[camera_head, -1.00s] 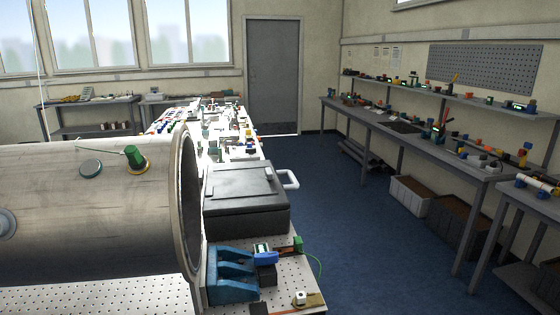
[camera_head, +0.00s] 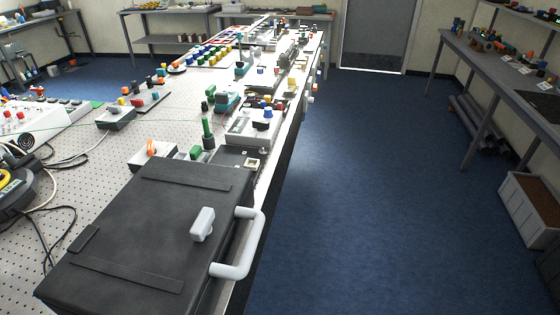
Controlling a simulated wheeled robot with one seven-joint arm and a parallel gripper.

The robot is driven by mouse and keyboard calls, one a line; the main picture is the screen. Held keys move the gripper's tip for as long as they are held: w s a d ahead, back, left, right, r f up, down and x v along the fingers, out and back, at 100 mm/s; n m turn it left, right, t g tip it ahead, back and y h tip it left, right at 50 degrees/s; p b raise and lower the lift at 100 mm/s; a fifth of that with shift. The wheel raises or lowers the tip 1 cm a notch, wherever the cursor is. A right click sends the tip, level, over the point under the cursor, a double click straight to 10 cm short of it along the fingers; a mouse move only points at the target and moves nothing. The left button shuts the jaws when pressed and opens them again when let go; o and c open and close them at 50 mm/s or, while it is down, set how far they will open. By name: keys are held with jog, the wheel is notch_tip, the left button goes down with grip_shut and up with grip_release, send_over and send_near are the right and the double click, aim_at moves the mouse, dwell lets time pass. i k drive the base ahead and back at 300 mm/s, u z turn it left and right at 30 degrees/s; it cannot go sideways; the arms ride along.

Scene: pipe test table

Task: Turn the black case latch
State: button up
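The black case (camera_head: 150,235) lies shut on the perforated table in the lower left of the head view. A light grey latch knob (camera_head: 203,224) stands on its lid, near the right side. A white U-shaped handle (camera_head: 245,250) sticks out from the case's right side, past the table edge. My gripper is not in view, so its place relative to the latch does not show.
Switch boxes (camera_head: 252,127) and many coloured knobs crowd the white table (camera_head: 75,165) behind the case. Cables (camera_head: 60,215) lie to its left. The blue floor (camera_head: 370,200) to the right is clear up to a side bench (camera_head: 510,80).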

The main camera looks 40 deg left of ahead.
aim_at(202, 228)
jog(key=i, duration=0.8)
jog(key=u, duration=3)
